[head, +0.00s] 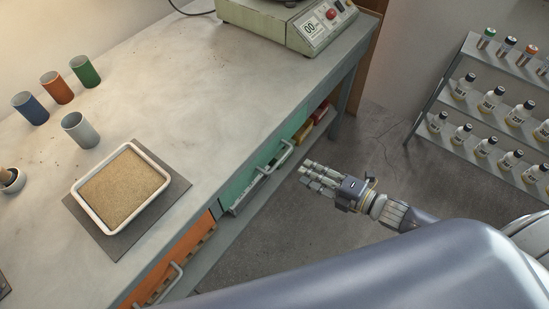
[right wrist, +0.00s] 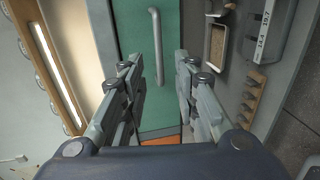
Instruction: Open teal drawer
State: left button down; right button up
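The teal drawer (head: 262,171) is in the side of the concrete bench in the head view, with a silver bar handle (head: 276,157) on its front. It looks shut, or nearly so. In the right wrist view the teal front (right wrist: 178,100) fills the middle, and the handle (right wrist: 156,45) stands ahead of the fingers. My right gripper (head: 308,175) is just to the right of the handle in the head view. In the wrist view my right gripper (right wrist: 159,65) is open and empty, its fingers apart on either side of the handle's line. My left gripper is not in view.
An orange drawer (head: 182,253) with its own handle sits nearer in the same bench. The bench top (head: 190,95) carries a sand tray (head: 164,206), several cups and a scale (head: 290,25). A bottle rack (head: 468,115) stands right; floor between is clear.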

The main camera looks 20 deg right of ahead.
aim_at(281, 158)
jog(key=x, duration=1)
jog(key=shift+w+a, duration=0.15)
jog(key=shift+w, duration=0.1)
grip_shut()
